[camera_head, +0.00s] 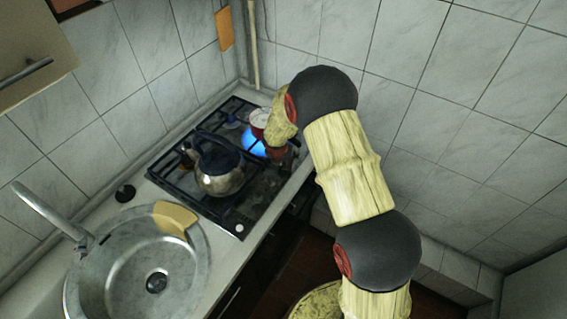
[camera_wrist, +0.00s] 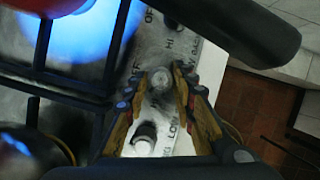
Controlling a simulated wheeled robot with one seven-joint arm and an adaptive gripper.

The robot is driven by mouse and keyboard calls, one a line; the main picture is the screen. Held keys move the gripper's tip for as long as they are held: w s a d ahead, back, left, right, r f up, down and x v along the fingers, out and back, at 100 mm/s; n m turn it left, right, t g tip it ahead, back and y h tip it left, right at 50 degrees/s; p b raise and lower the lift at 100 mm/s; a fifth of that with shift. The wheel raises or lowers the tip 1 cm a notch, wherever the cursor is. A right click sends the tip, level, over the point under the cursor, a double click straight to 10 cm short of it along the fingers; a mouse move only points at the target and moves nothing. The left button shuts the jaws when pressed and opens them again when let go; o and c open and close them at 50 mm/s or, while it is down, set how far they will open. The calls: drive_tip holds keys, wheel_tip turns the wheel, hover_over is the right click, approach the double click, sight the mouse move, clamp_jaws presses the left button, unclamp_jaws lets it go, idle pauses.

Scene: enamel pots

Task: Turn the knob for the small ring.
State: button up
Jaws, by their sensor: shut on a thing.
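The hob (camera_head: 245,207) has a row of knobs on a worn metal strip along its front edge. In the wrist view my gripper (camera_wrist: 160,78) is shut on a round grey knob (camera_wrist: 160,82), one fingertip on each side of it. Another knob (camera_wrist: 145,138) is nearer the wrist, and one more (camera_wrist: 172,25) sits farther along the strip. Printed letters such as HI, LOW and OFF show beside them. I cannot tell which knob belongs to the small ring.
A metal kettle (camera_head: 220,172) with a dark handle stands on the hob. Black grates run close to the knob strip. A round sink (camera_head: 95,285) is at left; tiled walls close the corner.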

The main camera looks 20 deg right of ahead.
drive_tip(key=m, duration=0.2)
drive_tip(key=shift+w+a+m+g+h, duration=0.1)
drive_tip(key=shift+m+g+h, duration=0.2)
drive_tip(key=shift+m+h, duration=0.1)
drive_tip(key=m+g, duration=0.1)
drive_tip(key=m, duration=0.2)
drive_tip(key=shift+w+m+h, duration=0.1)
drive_tip(key=shift+m+h, duration=0.2)
drive_tip(key=shift+h, duration=0.1)
drive_tip(key=m+g, duration=0.2)
drive_tip(key=m, duration=0.3)
drive_tip(key=shift+w+m+p, duration=0.1)
drive_tip(key=shift+m+p, duration=0.2)
drive_tip(key=shift+g, duration=0.3)
drive_tip(key=o, duration=1)
drive_tip(key=shift+o, duration=0.7)
